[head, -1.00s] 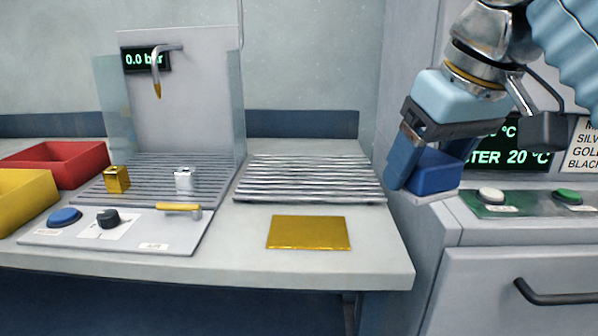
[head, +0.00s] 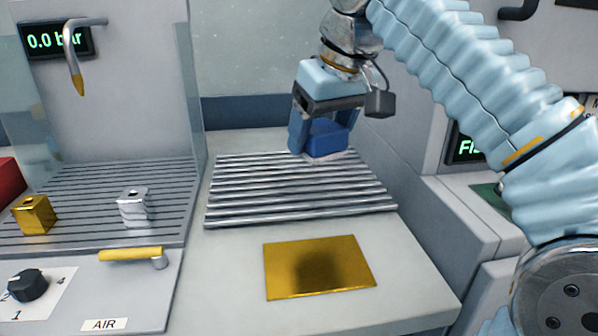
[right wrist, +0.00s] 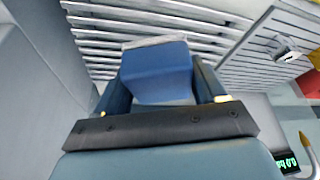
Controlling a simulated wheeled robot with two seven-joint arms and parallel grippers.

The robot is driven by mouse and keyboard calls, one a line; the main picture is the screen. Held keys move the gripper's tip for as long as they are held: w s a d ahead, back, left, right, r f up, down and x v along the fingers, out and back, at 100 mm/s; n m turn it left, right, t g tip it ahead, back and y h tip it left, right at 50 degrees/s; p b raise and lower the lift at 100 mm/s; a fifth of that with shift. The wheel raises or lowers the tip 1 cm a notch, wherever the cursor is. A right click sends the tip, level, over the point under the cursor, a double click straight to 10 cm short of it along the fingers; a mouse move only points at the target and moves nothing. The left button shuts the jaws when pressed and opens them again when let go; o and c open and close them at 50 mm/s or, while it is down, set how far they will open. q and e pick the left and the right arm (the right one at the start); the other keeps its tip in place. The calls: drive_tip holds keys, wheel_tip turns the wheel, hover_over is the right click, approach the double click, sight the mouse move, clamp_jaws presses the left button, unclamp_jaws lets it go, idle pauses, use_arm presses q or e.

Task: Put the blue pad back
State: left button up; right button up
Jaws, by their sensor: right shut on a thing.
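The blue pad (head: 328,138) is a blue block with a pale lower edge. My right gripper (head: 324,146) is shut on it, with a finger on either side. In the head view the pad overlaps the back edge of the ribbed metal rack (head: 290,195); I cannot tell whether it touches the rack. In the right wrist view the pad (right wrist: 157,72) sits between the fingers, with the rack slats (right wrist: 100,40) beyond it. A flat gold plate (head: 300,280) lies in front of the rack, with a dark patch on it. My left gripper is not in view.
At the left, a gold block (head: 34,214) and a silver block (head: 133,207) stand on a grooved tray (head: 85,185) under a spout (head: 75,60). A yellow lever (head: 130,254) and black knob (head: 27,285) are in front. A grey cabinet (head: 460,220) stands at the right.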

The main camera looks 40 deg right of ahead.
approach(297, 186)
drive_tip(key=shift+w+f, duration=0.75)
drive_tip(key=shift+w, duration=0.1)
drive_tip(key=shift+w+f, duration=0.15)
drive_tip(key=shift+f, duration=0.8)
drive_tip(key=shift+w+f, duration=0.15)
drive_tip(key=shift+f, duration=0.8)
drive_tip(key=shift+f, duration=0.1)
drive_tip(key=shift+f, duration=0.15)
drive_tip(key=o, duration=1)
drive_tip(key=shift+r, duration=0.35)
drive_tip(key=v, duration=1.1)
drive_tip(key=shift+s+r, duration=0.15)
drive_tip(key=shift+r, duration=0.25)
